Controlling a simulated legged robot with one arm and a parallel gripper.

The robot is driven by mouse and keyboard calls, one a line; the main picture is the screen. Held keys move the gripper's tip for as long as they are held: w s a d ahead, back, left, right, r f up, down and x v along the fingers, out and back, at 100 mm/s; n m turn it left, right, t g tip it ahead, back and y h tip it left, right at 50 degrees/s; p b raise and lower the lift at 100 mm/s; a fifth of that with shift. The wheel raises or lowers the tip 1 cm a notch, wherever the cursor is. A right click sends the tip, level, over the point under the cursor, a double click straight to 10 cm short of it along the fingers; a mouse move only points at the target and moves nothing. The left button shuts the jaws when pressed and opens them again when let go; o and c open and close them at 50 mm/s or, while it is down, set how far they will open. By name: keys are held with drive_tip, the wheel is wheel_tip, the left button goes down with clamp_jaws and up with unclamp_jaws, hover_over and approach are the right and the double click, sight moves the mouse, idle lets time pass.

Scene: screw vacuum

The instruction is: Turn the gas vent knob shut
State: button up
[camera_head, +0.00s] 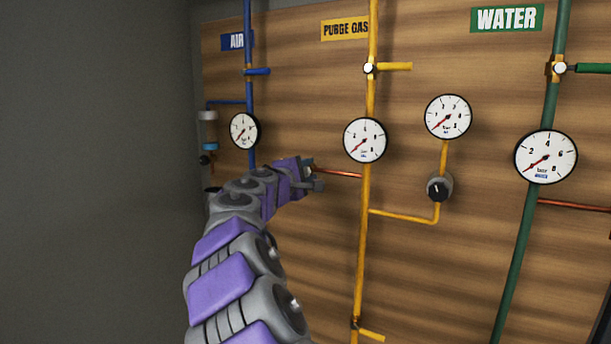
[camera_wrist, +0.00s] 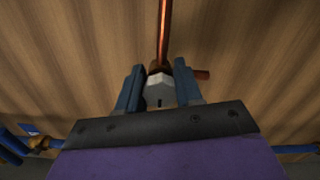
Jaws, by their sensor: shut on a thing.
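My gripper (camera_head: 314,178) is at the wooden panel, left of the yellow purge gas pipe, at the left end of a copper pipe. In the wrist view, its two blue-grey fingers (camera_wrist: 160,88) are shut on a small pale grey knob (camera_wrist: 160,90) with a dark mark on its face. The knob sits at the end of the copper pipe (camera_wrist: 165,35). In the head view my gripper hides this knob. No label shows on it, so I cannot tell from writing whether it is the gas vent knob.
A black knob (camera_head: 438,188) sits on a yellow side branch. Round gauges (camera_head: 365,140) stand out from the pipes. The blue air pipe (camera_head: 250,90) runs at left and the green water pipe (camera_head: 523,240) at right. The copper pipe (camera_head: 340,174) reaches the yellow pipe.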

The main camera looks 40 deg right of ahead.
drive_tip(key=shift+r, duration=0.15)
drive_tip(key=o, duration=1)
drive_tip(key=shift+d, duration=0.15)
drive_tip(key=shift+o, duration=0.2)
drive_tip(key=v, duration=1.7)
drive_tip(key=shift+a+f, duration=0.25)
